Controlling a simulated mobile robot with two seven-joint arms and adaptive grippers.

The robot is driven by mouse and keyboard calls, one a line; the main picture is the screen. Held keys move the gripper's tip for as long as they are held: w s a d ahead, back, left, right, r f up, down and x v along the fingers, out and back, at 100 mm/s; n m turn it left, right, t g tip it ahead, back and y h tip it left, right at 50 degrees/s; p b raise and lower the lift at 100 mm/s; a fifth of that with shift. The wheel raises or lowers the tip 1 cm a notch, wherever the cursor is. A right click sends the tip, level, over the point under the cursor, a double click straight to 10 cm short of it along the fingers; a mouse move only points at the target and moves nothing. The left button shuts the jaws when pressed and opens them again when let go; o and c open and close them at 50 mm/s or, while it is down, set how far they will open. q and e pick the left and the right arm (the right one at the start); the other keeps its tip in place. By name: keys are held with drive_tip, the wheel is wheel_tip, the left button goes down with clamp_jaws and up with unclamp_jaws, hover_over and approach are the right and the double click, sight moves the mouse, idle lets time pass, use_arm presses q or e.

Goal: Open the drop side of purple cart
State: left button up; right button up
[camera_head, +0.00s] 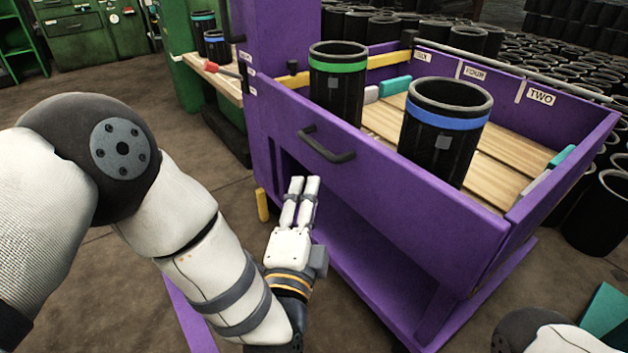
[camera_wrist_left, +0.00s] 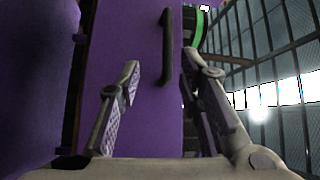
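The purple cart (camera_head: 445,222) stands at the right in the head view, its front side panel (camera_head: 390,195) upright. A black bar handle (camera_head: 326,148) is fixed on that panel; it also shows upright in the left wrist view (camera_wrist_left: 165,48). My left gripper (camera_head: 305,182) is just below the handle, fingers pointing toward the panel. In the left wrist view its fingers (camera_wrist_left: 160,62) are apart and empty, with the handle ahead between the tips. I cannot tell any contact. My right gripper is out of view; only part of my right arm shows at bottom right.
A green-banded black sleeve (camera_head: 338,85) and a blue-banded one (camera_head: 440,130) stand in the cart on wooden slats. Many black sleeves (camera_head: 597,215) crowd the right and back. A workbench (camera_head: 212,75) stands behind at left. The floor (camera_head: 60,85) at left is clear.

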sight(317, 144)
use_arm(q)
drive_tip(key=w+b, duration=0.1)
drive_tip(key=w, duration=0.2)
drive_tip(key=w+d+r+b, duration=0.1)
drive_tip(key=w, duration=0.3)
drive_tip(key=w+r+b, duration=0.1)
drive_tip(key=w+b, duration=0.1)
drive_tip(key=w, duration=0.2)
drive_tip(key=shift+w+d+r, duration=0.1)
drive_tip(key=shift+w+d, duration=0.1)
drive_tip(key=shift+d, duration=0.05)
drive_tip(key=shift+w+d+r, duration=0.1)
drive_tip(key=shift+w+r, duration=0.1)
drive_tip(key=shift+w, duration=0.15)
clamp_jaws()
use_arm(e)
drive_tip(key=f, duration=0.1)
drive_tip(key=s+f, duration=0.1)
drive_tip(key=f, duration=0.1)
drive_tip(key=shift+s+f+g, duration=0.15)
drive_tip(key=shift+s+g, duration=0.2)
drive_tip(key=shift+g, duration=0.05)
